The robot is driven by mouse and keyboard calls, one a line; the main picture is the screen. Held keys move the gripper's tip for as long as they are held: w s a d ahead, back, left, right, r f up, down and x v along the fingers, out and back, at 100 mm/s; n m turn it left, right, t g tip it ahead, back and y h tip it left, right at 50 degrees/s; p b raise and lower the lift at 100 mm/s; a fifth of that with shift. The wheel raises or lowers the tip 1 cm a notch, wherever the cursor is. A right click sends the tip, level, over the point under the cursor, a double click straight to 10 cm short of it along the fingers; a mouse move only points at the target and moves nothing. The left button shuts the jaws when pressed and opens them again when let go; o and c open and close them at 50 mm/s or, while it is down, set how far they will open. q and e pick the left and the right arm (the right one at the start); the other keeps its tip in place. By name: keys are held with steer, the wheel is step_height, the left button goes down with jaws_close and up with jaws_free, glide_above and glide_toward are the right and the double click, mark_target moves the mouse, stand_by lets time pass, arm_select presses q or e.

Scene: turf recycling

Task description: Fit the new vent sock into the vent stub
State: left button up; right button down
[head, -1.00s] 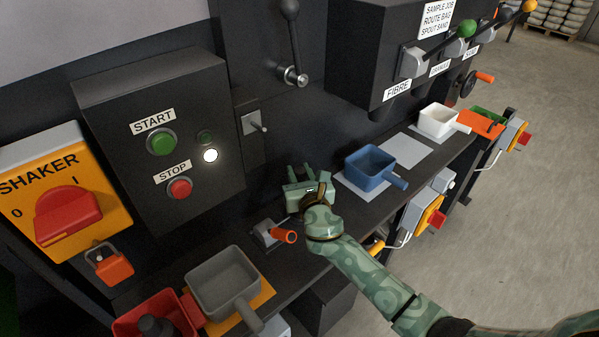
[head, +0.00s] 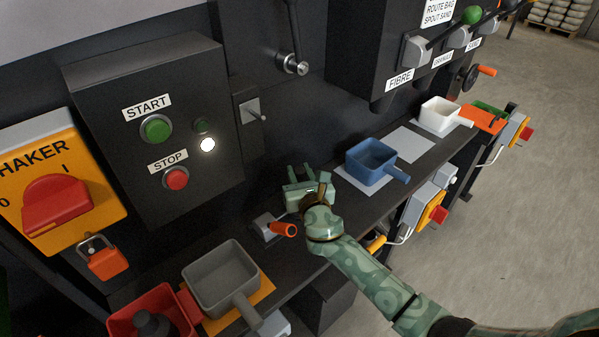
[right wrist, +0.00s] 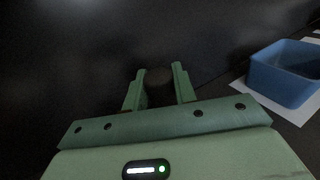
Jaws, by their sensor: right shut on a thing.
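My right gripper (head: 304,178) reaches over the bench close to the dark machine wall, left of the blue scoop tray. In the right wrist view its two green fingers (right wrist: 158,86) are shut on a dark, round-ended piece (right wrist: 159,78), which looks like the vent sock. Most of that piece is hidden in the head view. I cannot make out the vent stub against the dark wall. Another dark round thing (head: 152,324) lies in the red bin (head: 180,322) at the lower left. My left gripper is not in view.
The blue scoop tray (head: 372,168) stands just right of the gripper; it also shows in the right wrist view (right wrist: 280,82). An orange-handled lever (head: 284,229) is close below the gripper. A grey scoop tray (head: 222,282) stands lower left. The START/STOP box (head: 150,140) juts out at left.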

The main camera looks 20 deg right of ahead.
mark_target(299, 171)
steer(key=shift+f+b, duration=0.7)
steer(key=shift+f, duration=0.2)
steer(key=c, duration=1.1)
jaws_free()
steer(key=shift+r, duration=0.1)
steer(key=shift+o, duration=0.2)
steer(key=r+p, duration=0.2)
steer(key=r, duration=0.1)
steer(key=r+p, duration=0.1)
steer(key=shift+s+a+r, duration=0.15)
steer(key=shift+s+r, duration=0.2)
steer(key=s+a+r+p, duration=0.2)
steer(key=s+r, duration=0.2)
steer(key=s, duration=0.2)
steer(key=s+a+r+p, duration=0.2)
steer(key=s+r+p, duration=0.1)
steer(key=s, duration=0.3)
steer(key=shift+s+r, duration=0.35)
steer(key=shift+r, duration=0.25)
